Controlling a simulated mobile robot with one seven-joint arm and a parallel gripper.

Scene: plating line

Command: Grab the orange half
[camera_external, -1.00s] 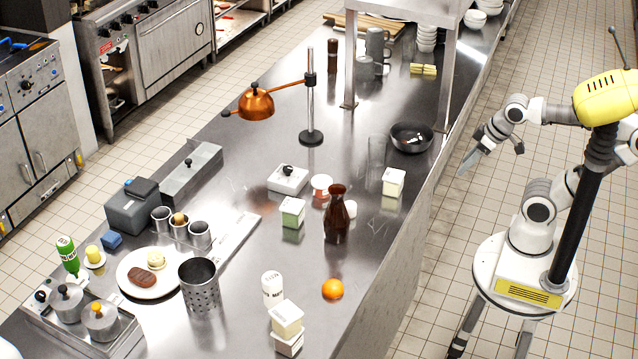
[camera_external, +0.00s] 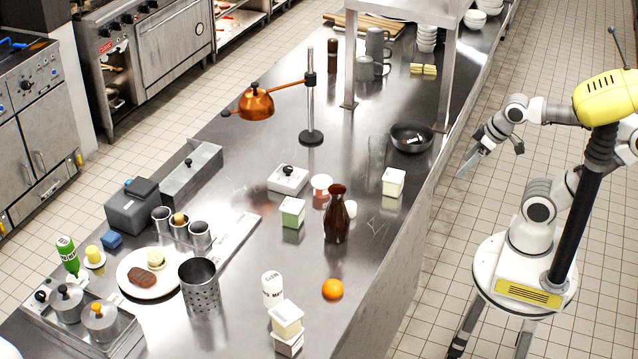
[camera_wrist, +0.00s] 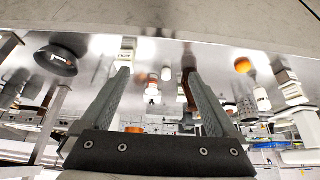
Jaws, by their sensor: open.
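The orange half (camera_external: 333,289) sits on the steel counter near its right edge, in the front part of the external view. It also shows in the wrist view (camera_wrist: 243,65), right of my fingers. My gripper (camera_external: 468,165) is in the air over the floor aisle, beyond the counter's right edge and well apart from the orange half. In the wrist view my gripper (camera_wrist: 157,72) has its two fingers spread, with nothing held between them.
A brown bottle (camera_external: 337,215) stands behind the orange half. Stacked cartons (camera_external: 287,323) and a white shaker (camera_external: 272,289) stand to its left. A dark pan (camera_external: 411,138) lies near the counter edge closer to my gripper. The counter right around the orange half is clear.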

